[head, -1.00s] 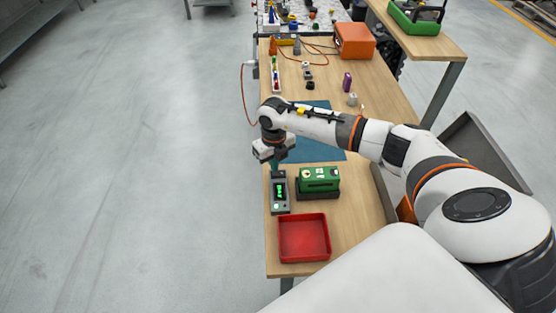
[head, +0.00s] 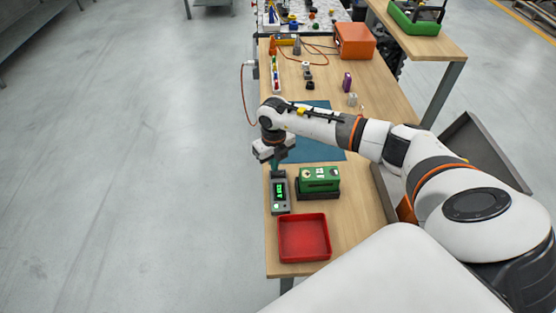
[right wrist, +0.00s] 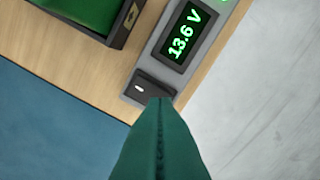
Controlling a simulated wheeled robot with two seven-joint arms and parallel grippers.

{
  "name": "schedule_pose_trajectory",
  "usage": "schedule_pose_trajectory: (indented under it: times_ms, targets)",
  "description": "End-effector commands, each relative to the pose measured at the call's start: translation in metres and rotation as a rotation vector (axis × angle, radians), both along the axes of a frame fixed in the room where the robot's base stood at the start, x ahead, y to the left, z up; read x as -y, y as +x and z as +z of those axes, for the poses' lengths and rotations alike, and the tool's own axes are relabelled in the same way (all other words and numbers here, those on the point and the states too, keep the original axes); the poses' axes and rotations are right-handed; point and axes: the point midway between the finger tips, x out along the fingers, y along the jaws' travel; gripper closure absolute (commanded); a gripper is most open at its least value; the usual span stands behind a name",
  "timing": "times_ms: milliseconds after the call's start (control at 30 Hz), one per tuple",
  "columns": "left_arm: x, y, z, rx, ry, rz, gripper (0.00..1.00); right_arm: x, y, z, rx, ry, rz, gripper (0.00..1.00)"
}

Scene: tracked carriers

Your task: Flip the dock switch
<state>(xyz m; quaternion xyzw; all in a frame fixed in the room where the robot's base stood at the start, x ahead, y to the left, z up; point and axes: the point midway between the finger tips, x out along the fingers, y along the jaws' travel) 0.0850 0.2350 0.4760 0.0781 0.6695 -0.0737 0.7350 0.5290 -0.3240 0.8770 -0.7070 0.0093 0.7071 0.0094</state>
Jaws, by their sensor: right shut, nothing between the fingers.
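The dock (head: 280,207) is a narrow grey unit near the table's left edge. Its lit green display (right wrist: 180,36) reads 13.6 V in the right wrist view. Below the display is a black rocker switch (right wrist: 148,86) with a small white mark. My right gripper (head: 276,168) points down over the switch end of the dock. In the right wrist view its green fingers (right wrist: 160,103) are together and empty, with their tips at the switch's lower right edge; I cannot tell whether they touch it. My left gripper is not in view.
A green pack (head: 319,178) sits in a black cradle (head: 318,195) right of the dock. A red tray (head: 303,260) lies in front. A blue mat (head: 318,148) is behind, partly under my right arm. An orange box (head: 355,40) stands at the far end.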

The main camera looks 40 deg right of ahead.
Motion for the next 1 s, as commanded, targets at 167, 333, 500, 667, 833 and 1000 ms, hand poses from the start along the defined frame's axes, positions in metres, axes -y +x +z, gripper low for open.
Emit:
schedule_pose_trajectory:
  times_ms: [167,333,500,667,833,1000]
  targets:
    - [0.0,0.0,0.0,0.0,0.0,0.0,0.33,0.0,0.0,0.0,0.0,0.0,0.0,1.0]
    - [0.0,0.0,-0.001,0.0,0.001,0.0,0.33,0.0,0.0,-0.001,0.0,0.0,0.0,1.0]
    - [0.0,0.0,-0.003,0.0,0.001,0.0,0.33,0.0,0.0,-0.003,0.0,0.0,0.0,1.0]
    - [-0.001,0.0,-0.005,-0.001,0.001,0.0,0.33,0.0,0.0,-0.006,0.0,0.0,0.0,1.0]
    - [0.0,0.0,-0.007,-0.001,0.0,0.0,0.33,0.0,0.0,-0.008,0.0,0.0,0.0,1.0]
    - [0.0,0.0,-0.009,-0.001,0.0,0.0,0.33,0.0,0.0,-0.011,0.0,0.0,0.0,1.0]
